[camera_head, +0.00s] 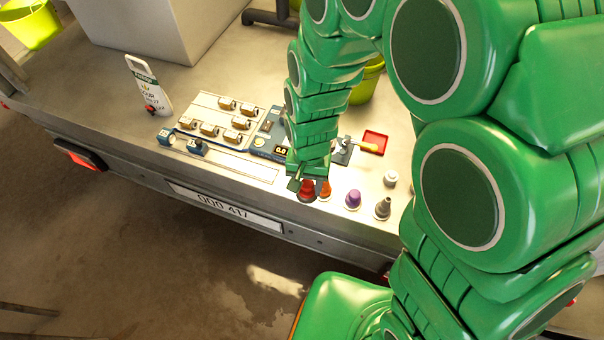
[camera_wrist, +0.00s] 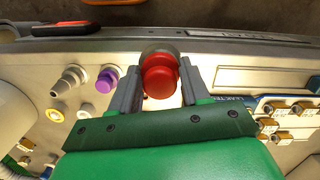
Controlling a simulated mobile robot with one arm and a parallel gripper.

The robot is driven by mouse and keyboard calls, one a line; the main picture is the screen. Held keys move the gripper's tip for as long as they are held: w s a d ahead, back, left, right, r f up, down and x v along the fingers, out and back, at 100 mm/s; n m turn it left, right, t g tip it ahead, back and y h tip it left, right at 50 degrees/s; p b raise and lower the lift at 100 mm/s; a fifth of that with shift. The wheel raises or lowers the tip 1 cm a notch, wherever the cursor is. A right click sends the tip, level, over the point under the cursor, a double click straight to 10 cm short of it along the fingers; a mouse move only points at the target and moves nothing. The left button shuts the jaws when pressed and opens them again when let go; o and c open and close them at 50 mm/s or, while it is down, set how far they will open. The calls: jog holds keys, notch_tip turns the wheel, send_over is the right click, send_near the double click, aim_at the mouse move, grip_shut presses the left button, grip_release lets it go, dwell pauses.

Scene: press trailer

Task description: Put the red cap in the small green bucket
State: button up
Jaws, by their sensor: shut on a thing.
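My gripper (camera_head: 310,183) is low at the front edge of the trailer bed, its jaws around the red cap (camera_head: 306,188). In the wrist view, the red cap (camera_wrist: 160,78) sits between the two fingers of my gripper (camera_wrist: 159,75), shut on it. The cap appears at or close to the bed; its underside is hidden. A lime-green bucket (camera_head: 367,80) stands behind my arm, partly hidden by it. Another lime-green bucket (camera_head: 30,24) is at the top left. I cannot tell for certain which is the small one.
An orange piece (camera_head: 325,189), a purple cap (camera_head: 353,199), a grey nozzle (camera_head: 383,207) and a white cap (camera_head: 391,178) stand right of my gripper.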

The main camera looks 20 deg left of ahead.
jog(key=shift+s+d+r, duration=0.55)
jog(key=shift+s+d, duration=0.2)
jog(key=shift+s, duration=0.15)
jog(key=shift+s+d+r, duration=0.5)
jog(key=shift+s+d, duration=0.2)
jog(key=shift+s, duration=0.15)
jog(key=shift+r, duration=0.1)
notch_tip(320, 180, up, 11)
jog(key=w+a+r+m, duration=0.1)
jog(key=w+a+m, duration=0.25)
jog(key=w, duration=0.65)
jog(key=w+a+r+m+y, duration=0.15)
jog(key=w+a, duration=0.35)
jog(key=w, duration=0.5)
jog(key=w+a+r+m, duration=0.2)
jog(key=w+a+m, duration=0.15)
jog(key=w, duration=0.65)
jog(key=w+d+f+m, duration=0.1)
jog(key=w+d+m, duration=0.1)
jog(key=w, duration=0.6)
jog(key=w+d+f+m, duration=0.2)
jog(key=w+d+m, duration=0.1)
jog(key=w, duration=0.5)
jog(key=w+d+f+m+t, duration=0.1)
jog(key=w+d+m, duration=0.2)
jog(key=w, duration=0.6)
jog(key=shift+f+m, duration=0.3)
jog(key=shift+m, duration=0.35)
jog(key=shift+f, duration=0.1)
